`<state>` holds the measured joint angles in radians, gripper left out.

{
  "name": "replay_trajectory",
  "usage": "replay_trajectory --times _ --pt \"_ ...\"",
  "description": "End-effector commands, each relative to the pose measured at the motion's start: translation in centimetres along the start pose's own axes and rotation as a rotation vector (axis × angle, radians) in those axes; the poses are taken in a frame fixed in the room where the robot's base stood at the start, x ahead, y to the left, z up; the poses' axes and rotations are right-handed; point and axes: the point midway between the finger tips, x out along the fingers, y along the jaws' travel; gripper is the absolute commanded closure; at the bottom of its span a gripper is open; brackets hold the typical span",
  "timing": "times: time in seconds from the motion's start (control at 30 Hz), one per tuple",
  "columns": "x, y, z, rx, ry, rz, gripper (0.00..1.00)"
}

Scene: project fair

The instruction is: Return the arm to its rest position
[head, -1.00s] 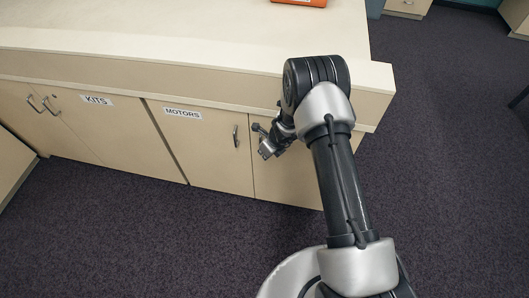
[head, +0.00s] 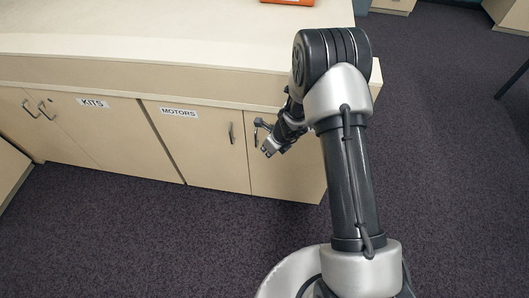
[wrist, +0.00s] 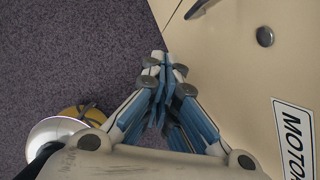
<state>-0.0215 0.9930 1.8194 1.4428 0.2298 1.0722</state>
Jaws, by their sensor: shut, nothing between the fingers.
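My arm rises from the bottom of the head view, bends at a dark joint above the counter's right end and hangs down in front of the cabinet. My gripper (head: 266,148) is in front of the rightmost door, beside that door's handle (head: 257,133). It also shows in the wrist view (wrist: 158,60), with its blue-and-white fingers brought together and nothing between them. I cannot tell whether it touches the door.
The long cabinet (head: 217,162) has closed doors, with a KITS label (head: 92,102) and a MOTORS label (head: 179,112). An orange object (head: 288,2) lies on the countertop (head: 150,40). Dark carpet (head: 450,170) on the right is clear.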

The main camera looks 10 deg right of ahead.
Motion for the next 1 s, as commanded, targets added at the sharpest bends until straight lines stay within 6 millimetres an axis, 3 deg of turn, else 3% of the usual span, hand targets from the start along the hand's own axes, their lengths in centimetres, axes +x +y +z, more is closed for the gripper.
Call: replay_trajectory --times 0.1,0.47,0.57,0.67,0.8,1.0 --pt "-1.5 0.2 0.0 0.0 0.001 0.001 1.0" --pt "-2.2 0.4 0.0 -0.004 0.0 0.001 1.0" --pt "-3.5 0.3 1.0 -0.053 -0.018 0.001 1.0" --pt "-6.9 0.6 3.1 -0.187 -0.06 0.004 1.0" --pt "-14.5 2.2 6.3 -0.504 -0.133 0.002 1.0" --pt "-25.2 5.8 7.3 -0.997 -0.184 -0.021 1.0"
